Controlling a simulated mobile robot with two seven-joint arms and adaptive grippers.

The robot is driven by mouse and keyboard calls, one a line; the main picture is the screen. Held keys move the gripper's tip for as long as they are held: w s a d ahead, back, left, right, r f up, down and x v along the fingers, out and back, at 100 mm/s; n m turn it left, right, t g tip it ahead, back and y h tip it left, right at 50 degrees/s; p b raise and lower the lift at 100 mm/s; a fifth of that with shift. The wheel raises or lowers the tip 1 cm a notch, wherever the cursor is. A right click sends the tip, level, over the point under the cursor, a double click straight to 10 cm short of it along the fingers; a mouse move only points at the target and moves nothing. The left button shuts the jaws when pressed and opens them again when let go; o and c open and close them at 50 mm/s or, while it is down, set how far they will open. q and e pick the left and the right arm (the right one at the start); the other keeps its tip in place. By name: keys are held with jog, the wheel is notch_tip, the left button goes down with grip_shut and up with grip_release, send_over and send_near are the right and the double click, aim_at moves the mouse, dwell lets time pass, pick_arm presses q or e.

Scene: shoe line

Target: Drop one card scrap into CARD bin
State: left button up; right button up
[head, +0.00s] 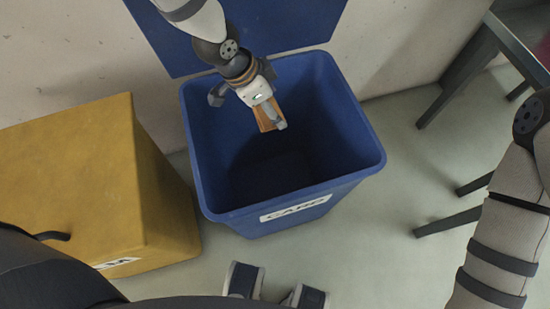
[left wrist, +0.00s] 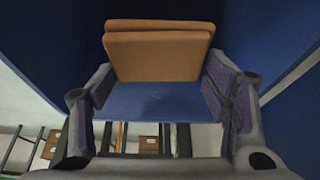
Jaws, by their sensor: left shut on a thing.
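The blue CARD bin (head: 202,165) stands open in the middle of the head view, with its white CARD label on the near side. My left gripper (head: 268,114) hangs over the bin's mouth, near its back side. It is shut on an orange-brown card scrap (head: 264,122). In the left wrist view the card scrap (left wrist: 158,56) sits between the fingertips, with blue bin wall around it. My right gripper (head: 273,287) shows only as two fingertips at the bottom edge, apart, with nothing seen between them.
The bin's blue lid (head: 165,40) is raised behind it. A yellow bin (head: 70,180) with a partly hidden label stands at the left. A dark-legged table or stand (head: 463,75) is at the right. Pale floor (head: 395,165) is clear between it and the CARD bin.

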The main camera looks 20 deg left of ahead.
pick_arm(q)
jog(key=shift+f, duration=0.9)
jog(key=shift+r, duration=0.15)
jog(key=o, duration=1)
pick_arm(e)
jog(key=shift+s+f, duration=0.3)
jog(key=shift+f, duration=0.15)
pick_arm(q)
jog(key=v, duration=1.2)
jog(key=shift+a, duration=0.1)
jog(key=shift+w, duration=0.1)
